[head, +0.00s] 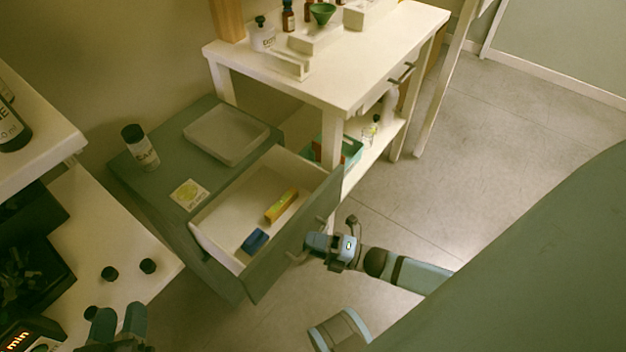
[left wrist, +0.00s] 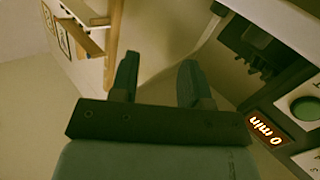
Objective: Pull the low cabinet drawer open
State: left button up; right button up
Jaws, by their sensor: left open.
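The low green cabinet (head: 165,192) stands against the wall. Its drawer (head: 215,222) is pulled well out, and the pale inside shows with a yellow box (head: 281,205) and a blue item (head: 254,241). My right gripper (head: 312,245) is at the outer face of the drawer front (head: 275,262), over the handle (head: 294,259); its fingers are too small to tell whether they grip it. My left gripper (head: 117,316) is open and empty over the lower left counter. Its two parted fingers (left wrist: 158,75) also show in the left wrist view.
A white table (head: 345,75) with bottles stands behind. Black caps (head: 148,266) lie on the counter (head: 85,215). Floor (head: 480,170) is clear to the right.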

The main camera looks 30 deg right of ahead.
jog(key=shift+s+d, duration=0.2)
pick_arm(q)
jog(key=shift+g+y, duration=0.7)
jog(key=shift+g, duration=0.1)
jog(key=f, duration=0.1)
jog(key=a+f+p, duration=0.1)
jog(key=s+f, duration=0.1)
jog(key=shift+a+f+p, duration=0.25)
jog(key=shift+f+p, duration=0.05)
pick_arm(e)
jog(key=v, duration=1.3)
pick_arm(q)
jog(key=shift+w+d+r, duration=0.1)
jog(key=shift+w+r, duration=0.1)
jog(key=shift+r, duration=0.15)
pick_arm(e)
jog(key=shift+f, duration=0.1)
